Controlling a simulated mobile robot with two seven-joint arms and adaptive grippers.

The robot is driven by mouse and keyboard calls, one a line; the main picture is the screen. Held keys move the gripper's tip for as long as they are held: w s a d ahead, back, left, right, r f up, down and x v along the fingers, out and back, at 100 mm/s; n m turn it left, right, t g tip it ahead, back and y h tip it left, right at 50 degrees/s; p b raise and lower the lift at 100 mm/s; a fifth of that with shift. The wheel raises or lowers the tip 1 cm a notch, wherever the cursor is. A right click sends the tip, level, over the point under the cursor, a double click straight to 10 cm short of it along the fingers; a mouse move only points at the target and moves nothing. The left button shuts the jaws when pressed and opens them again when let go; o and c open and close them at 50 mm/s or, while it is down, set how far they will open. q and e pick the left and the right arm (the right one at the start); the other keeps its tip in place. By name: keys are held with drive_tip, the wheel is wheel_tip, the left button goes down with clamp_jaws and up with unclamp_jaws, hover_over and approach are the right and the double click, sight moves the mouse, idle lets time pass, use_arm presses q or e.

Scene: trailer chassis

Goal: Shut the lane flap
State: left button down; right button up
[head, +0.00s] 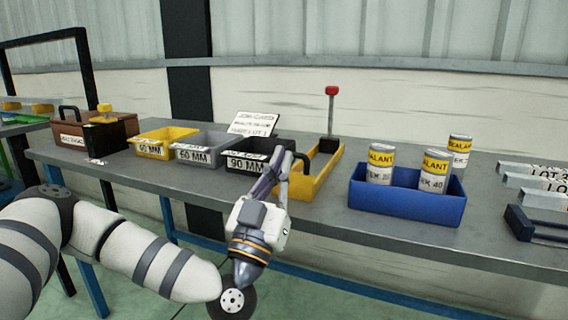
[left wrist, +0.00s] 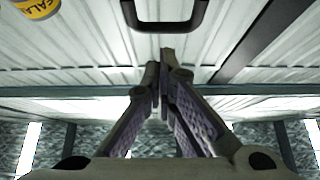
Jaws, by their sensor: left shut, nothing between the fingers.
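My left gripper (head: 283,155) is shut and empty, its fingers pointing up over the front edge of the bench. In the left wrist view its fingertips (left wrist: 160,62) are together, just below a black bar handle (left wrist: 165,25) in the picture. In the head view a black handle (head: 304,162) stands right beside the fingers, in front of a yellow lane-like tray (head: 318,172). I cannot tell for sure which part is the flap, or whether the fingers touch the handle. My right gripper is not in view.
A red-knobbed lever (head: 331,92) stands at the tray's back. Left are labelled bins, including a black 90 MM bin (head: 240,160). Right is a blue bin (head: 405,203) with sealant cans (head: 381,164). Bare bench (head: 335,207) lies between tray and blue bin.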

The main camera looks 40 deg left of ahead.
use_arm(q)
drive_tip(key=shift+w+a+f, duration=0.1)
drive_tip(key=shift+w, duration=0.4)
drive_tip(key=shift+w+a+r+g+p, duration=0.15)
drive_tip(key=shift+w+g+p, duration=0.15)
drive_tip(key=shift+p, duration=0.3)
drive_tip(key=shift+w+a+r+g+p, duration=0.1)
drive_tip(key=shift+w+g+p, duration=0.1)
drive_tip(key=shift+w+p, duration=0.3)
drive_tip(key=shift+s, duration=0.1)
use_arm(e)
drive_tip(key=shift+v, duration=1.15)
drive_tip(key=shift+r, duration=0.1)
